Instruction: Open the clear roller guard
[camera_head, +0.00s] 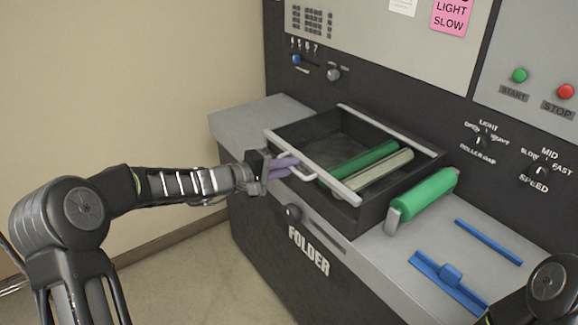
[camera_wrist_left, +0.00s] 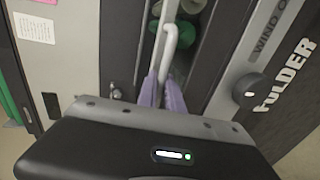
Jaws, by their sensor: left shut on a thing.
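The clear roller guard (camera_head: 312,168) shows mainly as a pale front bar along the dark roller bay; its clear panel is hard to make out, and I cannot tell whether it is raised. A white loop handle (camera_head: 300,174) sticks out from the front bar, and it also shows in the left wrist view (camera_wrist_left: 171,38). My left gripper (camera_head: 284,167) reaches in from the left, with its purple fingers shut on the handle. The fingers also show in the left wrist view (camera_wrist_left: 163,93). My right gripper is out of view.
Green and pale rollers (camera_head: 372,165) lie inside the bay. A dark knob (camera_head: 292,214) sits on the front above the FOLDER label.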

